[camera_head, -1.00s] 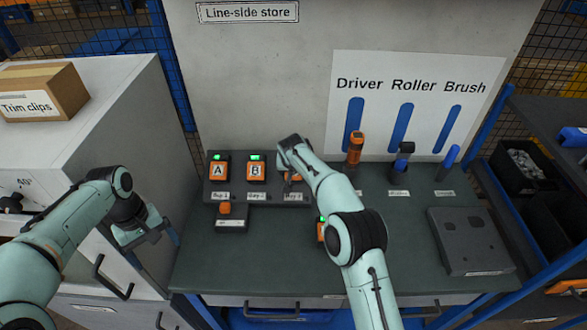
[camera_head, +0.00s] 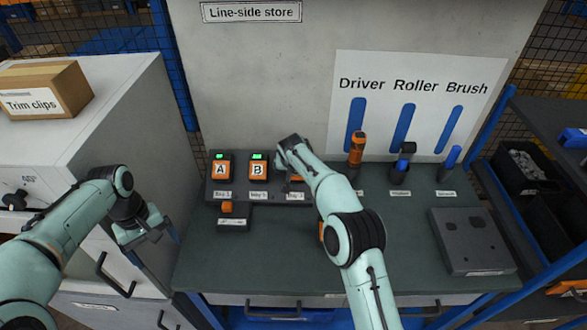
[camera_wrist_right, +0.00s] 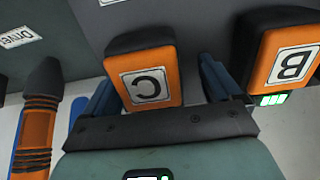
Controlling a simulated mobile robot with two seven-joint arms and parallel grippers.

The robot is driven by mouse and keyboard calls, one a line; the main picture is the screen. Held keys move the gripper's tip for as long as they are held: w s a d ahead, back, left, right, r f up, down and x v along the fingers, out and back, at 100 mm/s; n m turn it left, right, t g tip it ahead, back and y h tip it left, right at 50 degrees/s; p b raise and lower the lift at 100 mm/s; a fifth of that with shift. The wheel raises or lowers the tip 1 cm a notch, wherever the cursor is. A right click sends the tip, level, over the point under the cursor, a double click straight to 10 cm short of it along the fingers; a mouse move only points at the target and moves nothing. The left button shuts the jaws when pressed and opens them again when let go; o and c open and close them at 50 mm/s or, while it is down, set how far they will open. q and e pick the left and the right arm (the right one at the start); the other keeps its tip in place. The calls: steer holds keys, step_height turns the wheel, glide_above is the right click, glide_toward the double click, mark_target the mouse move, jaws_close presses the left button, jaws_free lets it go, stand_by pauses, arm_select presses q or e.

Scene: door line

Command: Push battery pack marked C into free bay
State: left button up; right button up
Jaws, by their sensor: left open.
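The orange and black battery pack marked C (camera_wrist_right: 148,84) shows in the right wrist view, between the two blue fingers of my right gripper (camera_wrist_right: 160,88). A gap shows between the pack and the finger on the picture's right. In the head view my right wrist hides most of that pack; how deep it sits in its bay cannot be told. Packs A (camera_head: 220,169) and B (camera_head: 258,171) stand in the bays to the left, with green lights lit. Pack B also shows beside C in the wrist view (camera_wrist_right: 290,62). My left gripper (camera_head: 143,234) is open and empty, left of the bench.
A small dark box with an orange knob (camera_head: 227,208) sits before the bays. Another orange item (camera_head: 322,231) is mostly hidden by my right arm. Driver (camera_head: 357,149), roller and brush stand to the right. A grey box (camera_head: 473,241) lies at the bench's right.

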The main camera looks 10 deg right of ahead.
steer(key=shift+s+d+f, duration=0.2)
steer(key=shift+d+f, duration=0.4)
steer(key=a+v, duration=0.1)
steer(key=v, duration=1.2)
steer(key=shift+w+r, duration=0.15)
steer(key=shift+w, duration=0.25)
